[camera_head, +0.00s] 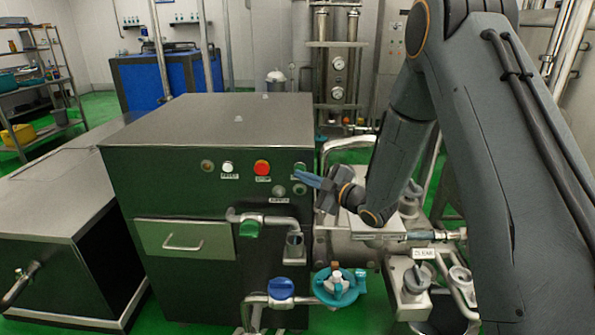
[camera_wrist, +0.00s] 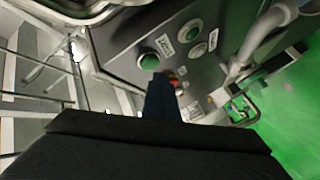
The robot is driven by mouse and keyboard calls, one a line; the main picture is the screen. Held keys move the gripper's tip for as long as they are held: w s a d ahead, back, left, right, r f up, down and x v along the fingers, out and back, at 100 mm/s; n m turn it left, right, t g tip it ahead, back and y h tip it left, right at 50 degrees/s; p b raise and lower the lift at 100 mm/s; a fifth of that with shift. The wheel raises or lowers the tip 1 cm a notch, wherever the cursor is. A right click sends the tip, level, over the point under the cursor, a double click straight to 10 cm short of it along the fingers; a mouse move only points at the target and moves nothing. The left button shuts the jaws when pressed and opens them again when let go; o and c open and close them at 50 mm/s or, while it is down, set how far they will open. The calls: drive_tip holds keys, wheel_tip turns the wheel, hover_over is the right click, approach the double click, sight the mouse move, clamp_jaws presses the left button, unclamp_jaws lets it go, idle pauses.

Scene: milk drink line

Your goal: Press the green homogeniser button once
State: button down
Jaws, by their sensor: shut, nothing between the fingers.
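The homogeniser is a dark green cabinet (camera_head: 180,190) with a steel top, and its front panel carries several round buttons. A green button (camera_head: 300,168) sits at the panel's upper right, beside the red one. In the wrist view a green button (camera_wrist: 148,61) shows just beyond my fingertips, slightly left. My gripper (camera_head: 300,176) is shut and empty, its blue-grey fingers pointing at the panel just below the green button. The closed fingers also show in the wrist view (camera_wrist: 160,85). I cannot tell whether they touch the panel.
A red button (camera_head: 262,168) and a white button (camera_head: 227,168) sit left of the green one. Below are a pipe with a green handle (camera_head: 249,229), a blue knob (camera_head: 281,288) and a teal valve wheel (camera_head: 338,287). Steel pipework stands close on the right.

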drive_tip(key=shift+w, duration=0.35)
drive_tip(key=shift+w+b, duration=0.4)
drive_tip(key=shift+w, duration=0.05)
idle(0.6)
drive_tip(key=shift+s, duration=0.85)
drive_tip(key=shift+s+a+p, duration=0.1)
drive_tip(key=shift+s+p, duration=0.7)
drive_tip(key=shift+s, duration=1.7)
